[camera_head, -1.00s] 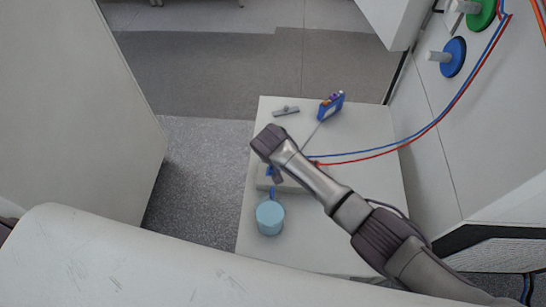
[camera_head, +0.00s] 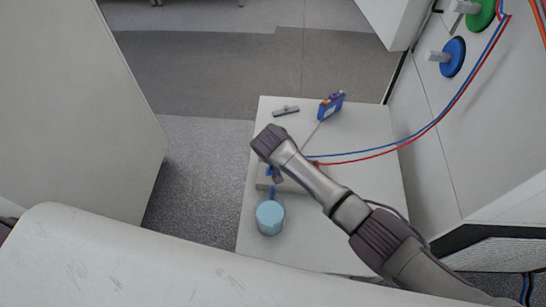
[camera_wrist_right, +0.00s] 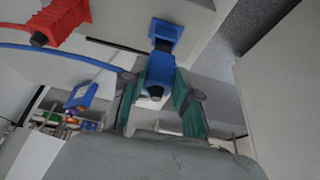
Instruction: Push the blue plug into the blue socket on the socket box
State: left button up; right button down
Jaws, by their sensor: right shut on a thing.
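My right gripper (camera_wrist_right: 160,95) is shut on the blue plug (camera_wrist_right: 159,74), which sits between its two green-padded fingers in the right wrist view. The blue socket (camera_wrist_right: 166,31) is straight ahead of the plug's tip. The two look lined up and very close; I cannot tell whether the tip has entered. The red plug (camera_wrist_right: 70,18) is at the upper left there. In the head view my right gripper (camera_head: 273,172) points down over the socket box (camera_head: 265,184), and my arm covers much of the box. My left gripper is not in view.
A blue device (camera_head: 331,106) and a small grey part (camera_head: 285,110) lie behind. Blue and red cables (camera_head: 430,126) run to the cabinet at right.

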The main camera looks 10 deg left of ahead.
jog(key=shift+f+b, duration=0.9)
jog(key=shift+f, duration=0.5)
dwell(1.8)
jog(key=shift+a, duration=0.1)
jog(key=c, duration=0.8)
grip_release()
jog(key=shift+s, duration=0.1)
jog(key=shift+o, duration=0.2)
jog(key=shift+a, duration=0.1)
